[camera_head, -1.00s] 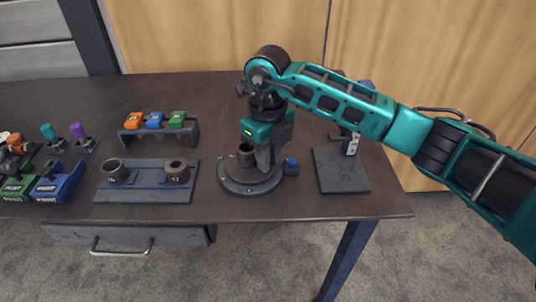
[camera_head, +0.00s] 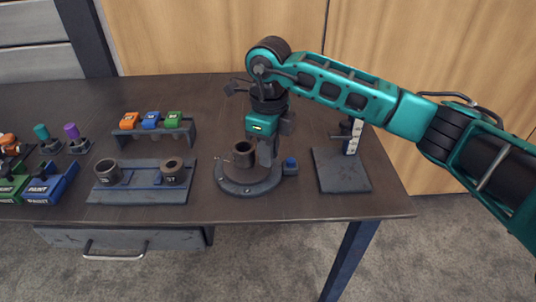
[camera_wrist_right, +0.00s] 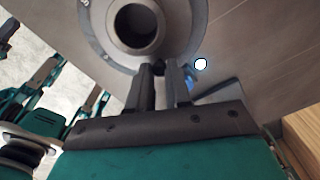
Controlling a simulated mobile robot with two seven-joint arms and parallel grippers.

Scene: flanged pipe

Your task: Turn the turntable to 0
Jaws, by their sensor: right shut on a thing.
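The turntable (camera_head: 232,181) is a round dark grey disc near the front of the table, with a short brown flanged pipe (camera_head: 243,162) upright at its middle. In the right wrist view the turntable (camera_wrist_right: 196,28) shows a marked ring around the pipe (camera_wrist_right: 137,49); its marks are too small to read. My right gripper (camera_head: 266,165) points down at the right side of the pipe. In the right wrist view its fingers (camera_wrist_right: 162,72) are shut on a small dark part at the turntable's edge, mostly hidden between them. My left gripper is out of view.
A blue button (camera_head: 290,162) sits just right of the turntable. A stand (camera_head: 342,180) with a white scale is farther right. A holder (camera_head: 140,190) with two collars and a rack (camera_head: 152,133) of coloured blocks lie to the left.

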